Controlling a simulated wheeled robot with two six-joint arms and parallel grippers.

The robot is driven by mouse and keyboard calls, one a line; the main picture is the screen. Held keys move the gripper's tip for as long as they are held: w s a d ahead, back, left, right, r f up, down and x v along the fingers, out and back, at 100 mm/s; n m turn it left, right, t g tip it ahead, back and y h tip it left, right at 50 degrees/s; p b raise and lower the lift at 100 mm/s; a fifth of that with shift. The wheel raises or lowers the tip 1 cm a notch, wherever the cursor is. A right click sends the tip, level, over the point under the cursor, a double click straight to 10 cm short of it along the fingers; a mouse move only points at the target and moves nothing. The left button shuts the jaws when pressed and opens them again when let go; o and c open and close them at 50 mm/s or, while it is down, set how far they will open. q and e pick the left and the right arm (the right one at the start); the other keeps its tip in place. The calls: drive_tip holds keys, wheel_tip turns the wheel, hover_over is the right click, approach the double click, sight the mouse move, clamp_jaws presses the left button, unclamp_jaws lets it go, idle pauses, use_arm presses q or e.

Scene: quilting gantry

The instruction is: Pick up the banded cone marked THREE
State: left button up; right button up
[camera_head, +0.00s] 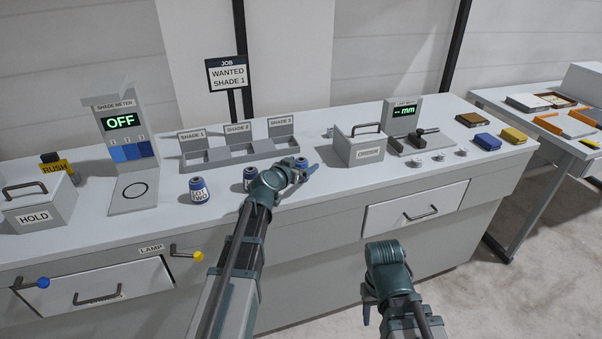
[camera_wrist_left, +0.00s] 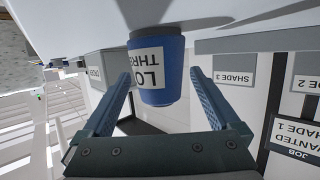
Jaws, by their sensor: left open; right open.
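The blue banded cone (camera_wrist_left: 162,82) fills the middle of the left wrist view; its white label reads "LO… THRE…", partly cut off. My left gripper (camera_wrist_left: 160,92) is open, with one finger on each side of the cone; I cannot tell whether they touch it. In the head view, my left gripper (camera_head: 302,173) is over the bench, in front of the shade trays, and hides most of this cone (camera_head: 302,162). My right gripper (camera_head: 367,303) is open and empty, low in front of the bench.
A cone marked LOT TWO (camera_head: 200,191) stands to the left, and another cone (camera_head: 250,175) is partly hidden behind my left arm. The shade trays (camera_head: 238,154) are behind; a grey lidded box (camera_head: 360,152) stands to the right. The HOLD box (camera_head: 38,212) is far left.

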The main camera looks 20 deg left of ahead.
use_arm(q)
clamp_jaws()
idle(0.4)
drive_tip(key=shift+r, duration=0.1)
use_arm(e)
drive_tip(key=shift+r, duration=0.1)
